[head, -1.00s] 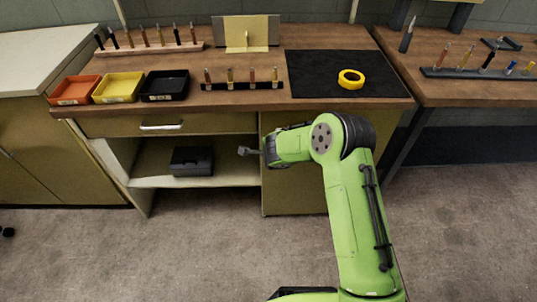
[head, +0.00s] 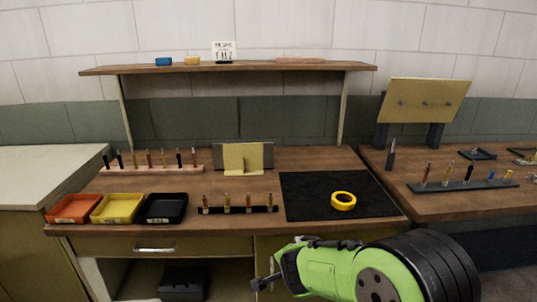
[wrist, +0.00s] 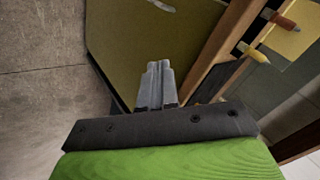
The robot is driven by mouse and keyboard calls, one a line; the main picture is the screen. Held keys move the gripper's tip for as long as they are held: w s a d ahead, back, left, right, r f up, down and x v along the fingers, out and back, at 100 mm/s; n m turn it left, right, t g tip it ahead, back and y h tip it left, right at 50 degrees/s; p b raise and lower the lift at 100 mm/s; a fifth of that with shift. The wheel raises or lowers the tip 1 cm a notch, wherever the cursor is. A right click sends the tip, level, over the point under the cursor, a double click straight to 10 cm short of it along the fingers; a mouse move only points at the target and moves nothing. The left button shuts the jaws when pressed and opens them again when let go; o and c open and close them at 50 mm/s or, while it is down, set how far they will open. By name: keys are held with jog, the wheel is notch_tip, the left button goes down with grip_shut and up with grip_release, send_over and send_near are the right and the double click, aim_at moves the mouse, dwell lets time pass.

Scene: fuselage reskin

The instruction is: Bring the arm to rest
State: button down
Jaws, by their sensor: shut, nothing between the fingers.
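My green arm reaches in from the bottom right of the head view, in front of the workbench (head: 262,228). My gripper (head: 258,284) points left at its end, below the bench top's front edge and in front of the cabinet. In the wrist view my gripper (wrist: 155,85) shows its two grey fingers side by side, pressed together with nothing between them. It touches nothing that I can see.
On the bench stand an orange tray (head: 75,208), a yellow tray (head: 118,207), a black tray (head: 166,207), tool racks and a black mat (head: 300,202) with a yellow tape roll (head: 343,200). A black case (head: 183,283) sits in the open cabinet below. A shelf (head: 230,68) hangs above.

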jog(key=s+d+r+n+g+h, duration=0.1)
jog(key=s+d+r+n, duration=0.5)
jog(key=s+r, duration=0.55)
jog(key=s+d+n+g, duration=0.1)
jog(key=s+d+n, duration=0.1)
jog(key=s, duration=0.7)
jog(key=s+d+n+g, duration=0.1)
jog(key=s+d+n, duration=0.15)
jog(key=s, duration=0.65)
notch_tip(320, 180, up, 13)
jog(key=p, duration=1.2)
jog(key=shift+s+a+n+y+p, duration=0.25)
jog(key=shift+a+n+y+p, duration=0.1)
jog(key=shift+a+y, duration=0.1)
